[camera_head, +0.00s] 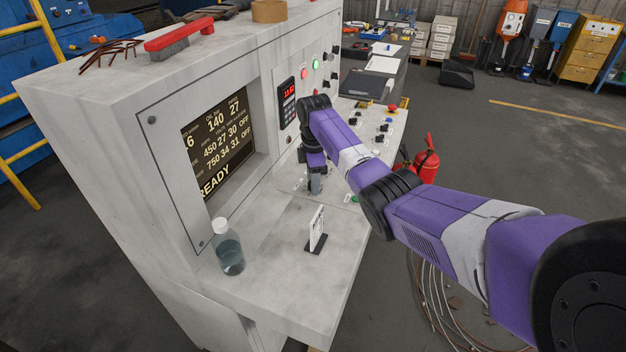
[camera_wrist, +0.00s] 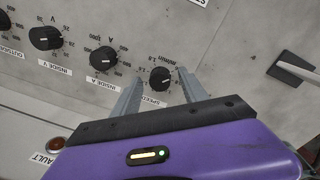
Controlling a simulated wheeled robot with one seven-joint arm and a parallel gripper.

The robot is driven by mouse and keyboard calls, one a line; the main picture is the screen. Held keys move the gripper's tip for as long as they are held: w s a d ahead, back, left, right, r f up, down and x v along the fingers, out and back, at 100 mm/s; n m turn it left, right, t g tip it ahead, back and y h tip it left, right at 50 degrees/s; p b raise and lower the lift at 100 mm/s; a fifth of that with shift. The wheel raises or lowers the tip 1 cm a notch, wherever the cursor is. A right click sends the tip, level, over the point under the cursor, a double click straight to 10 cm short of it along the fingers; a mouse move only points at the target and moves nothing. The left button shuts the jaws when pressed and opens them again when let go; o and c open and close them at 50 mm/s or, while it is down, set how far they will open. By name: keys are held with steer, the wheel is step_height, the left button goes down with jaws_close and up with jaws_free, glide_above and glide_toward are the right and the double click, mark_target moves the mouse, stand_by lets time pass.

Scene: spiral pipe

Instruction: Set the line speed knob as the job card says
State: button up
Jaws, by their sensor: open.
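The line speed knob (camera_wrist: 160,78) is round and black with a pale pointer mark, above a label reading SPEED in the wrist view. Its scale is upside down and small; I cannot read the exact setting. My gripper (camera_wrist: 161,84) is open, with one grey finger on each side of the knob; I cannot tell whether they touch it. In the head view my gripper (camera_head: 316,184) points down at the console, and the knob is hidden there. The job card (camera_head: 317,227) stands upright in a black holder on the ledge, its text unreadable at this angle.
Other knobs, INSIDE A (camera_wrist: 103,59) and INSIDE V (camera_wrist: 45,37), sit left of the speed knob. A bottle (camera_head: 228,249) stands on the ledge. The screen (camera_head: 219,143) reads READY.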

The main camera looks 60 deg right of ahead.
jaws_close()
steer(key=shift+m, duration=0.3)
steer(key=m+p, duration=0.2)
steer(key=m, duration=0.2)
steer(key=shift+r+m, duration=0.1)
steer(key=shift+m, duration=0.2)
steer(key=m, duration=0.6)
steer(key=shift+w+g+p, duration=0.1)
steer(key=shift+g+p, duration=0.2)
steer(key=m, duration=0.5)
steer(key=shift+m+b, duration=0.3)
steer(key=shift+m, duration=0.1)
steer(key=m+b, duration=0.1)
steer(key=m, duration=0.4)
